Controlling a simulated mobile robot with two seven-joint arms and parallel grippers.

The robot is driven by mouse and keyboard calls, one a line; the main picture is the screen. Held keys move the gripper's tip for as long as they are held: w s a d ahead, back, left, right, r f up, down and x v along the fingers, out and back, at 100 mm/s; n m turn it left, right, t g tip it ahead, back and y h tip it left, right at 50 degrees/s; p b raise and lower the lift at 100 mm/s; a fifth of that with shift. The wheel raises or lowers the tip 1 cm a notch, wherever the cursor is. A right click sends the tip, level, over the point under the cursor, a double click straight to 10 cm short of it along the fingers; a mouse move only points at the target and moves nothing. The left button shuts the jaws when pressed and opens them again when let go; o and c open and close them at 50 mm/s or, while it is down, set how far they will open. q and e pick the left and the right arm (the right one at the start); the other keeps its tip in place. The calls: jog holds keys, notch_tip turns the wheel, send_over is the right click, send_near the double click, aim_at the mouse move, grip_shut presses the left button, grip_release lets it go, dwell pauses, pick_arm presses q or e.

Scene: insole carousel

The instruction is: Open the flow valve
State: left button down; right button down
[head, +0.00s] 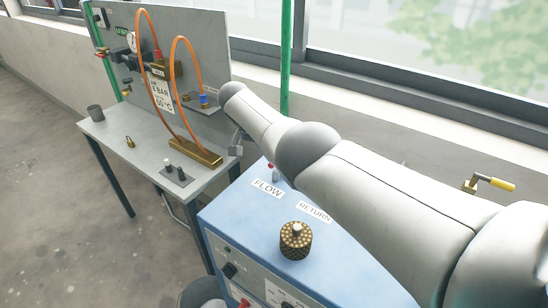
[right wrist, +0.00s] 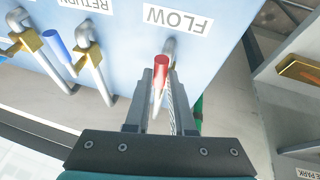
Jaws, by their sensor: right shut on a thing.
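The flow valve's red-tipped lever (right wrist: 161,66) stands below the FLOW label (right wrist: 176,19) on the blue cabinet in the right wrist view. My right gripper (right wrist: 162,82) is shut on this lever, with one finger on each side of it. The pipe behind the lever is partly hidden by the fingers. In the head view the FLOW label (head: 267,188) shows on the cabinet top, and a small red spot (head: 270,166) shows beside my right arm. My right arm hides most of the valve area there. My left gripper is not in view.
A blue-handled lever (right wrist: 58,44) is beside the flow valve, near the RETURN label (right wrist: 88,4). The blue cabinet (head: 240,214) carries a brass knurled cap (head: 296,240). A grey bench (head: 110,130) with orange hoses (head: 198,75) stands at the left. A yellow-handled valve (head: 497,183) is at the right wall.

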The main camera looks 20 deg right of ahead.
jog(key=shift+w+a+m, duration=0.1)
jog(key=shift+m, duration=0.2)
jog(key=c, duration=0.8)
grip_release()
jog(key=shift+o, duration=0.2)
jog(key=p+v, duration=0.2)
jog(key=v, duration=1.3)
